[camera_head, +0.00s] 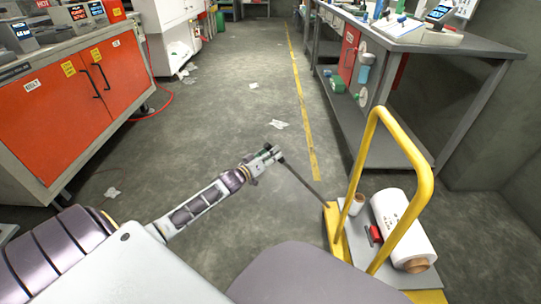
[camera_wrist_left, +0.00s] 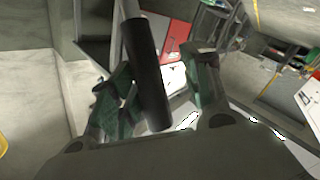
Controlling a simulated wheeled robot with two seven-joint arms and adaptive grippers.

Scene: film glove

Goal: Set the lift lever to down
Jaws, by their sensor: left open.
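The lift lever (camera_head: 303,183) is a thin dark rod. It slants up and left from the base of a yellow-handled cart (camera_head: 421,168), with its free end at my left gripper (camera_head: 270,155). In the left wrist view the lever (camera_wrist_left: 148,75) is a thick dark cylinder between the two green-padded fingers of my left gripper (camera_wrist_left: 158,90). The fingers are open, with a gap on the right side; whether the left finger touches the lever I cannot tell. My right gripper is not in view.
The cart's grey deck holds a large white roll (camera_head: 402,222), a small white roll (camera_head: 357,205) and a red item (camera_head: 375,234). A grey workbench (camera_head: 440,45) stands at right, red cabinets (camera_head: 70,100) at left. Paper scraps (camera_head: 279,124) lie on the open floor.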

